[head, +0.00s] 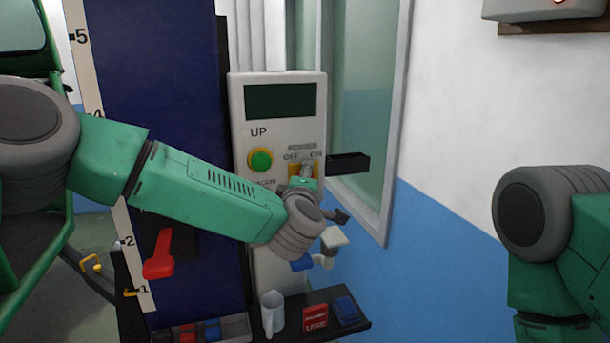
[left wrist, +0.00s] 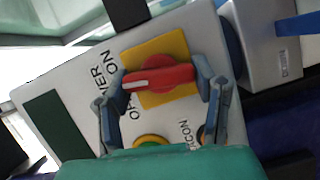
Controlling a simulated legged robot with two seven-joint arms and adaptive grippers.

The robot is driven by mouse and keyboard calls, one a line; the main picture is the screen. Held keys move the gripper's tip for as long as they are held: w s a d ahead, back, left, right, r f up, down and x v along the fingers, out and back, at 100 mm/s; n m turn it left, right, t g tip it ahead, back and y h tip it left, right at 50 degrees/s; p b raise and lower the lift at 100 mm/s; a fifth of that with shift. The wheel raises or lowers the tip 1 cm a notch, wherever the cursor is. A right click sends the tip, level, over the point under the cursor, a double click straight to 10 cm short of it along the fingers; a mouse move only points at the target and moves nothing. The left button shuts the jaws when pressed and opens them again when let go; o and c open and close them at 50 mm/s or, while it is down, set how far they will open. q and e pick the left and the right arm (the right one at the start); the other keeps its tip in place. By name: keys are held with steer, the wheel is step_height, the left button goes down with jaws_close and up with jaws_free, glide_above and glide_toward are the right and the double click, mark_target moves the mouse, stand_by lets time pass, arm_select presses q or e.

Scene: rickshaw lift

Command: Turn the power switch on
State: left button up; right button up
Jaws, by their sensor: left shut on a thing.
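The power switch, a red rotary handle (left wrist: 158,77) on a yellow plate (left wrist: 174,50), is on the grey control panel (head: 249,100). In the left wrist view its white-marked end points left, between the OFF and ON labels. My left gripper (left wrist: 161,84) has its two fingers around the handle, one at each end, and is shut on it. In the head view the left gripper (head: 304,180) is at the panel, hiding most of the switch; a bit of yellow plate (head: 292,171) shows. My right arm enters from the right; its gripper is not visible.
A green UP button (head: 260,160) with a yellow ring sits left of the switch. A black block (head: 347,163) sticks out to the right. Below, a shelf holds a white mug (head: 271,313), a red box (head: 315,317) and a blue item (head: 346,310). A red lever (head: 159,255) is at left.

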arm_select(q)
steer(key=shift+s+d+f+m+g, duration=0.1)
steer(key=shift+m+g, duration=0.15)
steer(key=shift+m, duration=0.35)
steer(key=shift+s+d+f+m+g, duration=0.1)
steer(key=shift+m+g, duration=0.15)
steer(key=shift+m, duration=0.35)
steer(key=shift+f+m+g+y+p, duration=0.1)
steer(key=shift+m+g+y+p, duration=0.4)
steer(key=shift+m, duration=0.7)
steer(key=o, duration=1.2)
steer(key=shift+c, duration=0.2)
steer(key=shift+w, duration=0.15)
steer(key=shift+r, duration=0.25)
steer(key=v, duration=1.1)
steer(key=shift+s+d, duration=0.2)
steer(key=shift+s, duration=0.2)
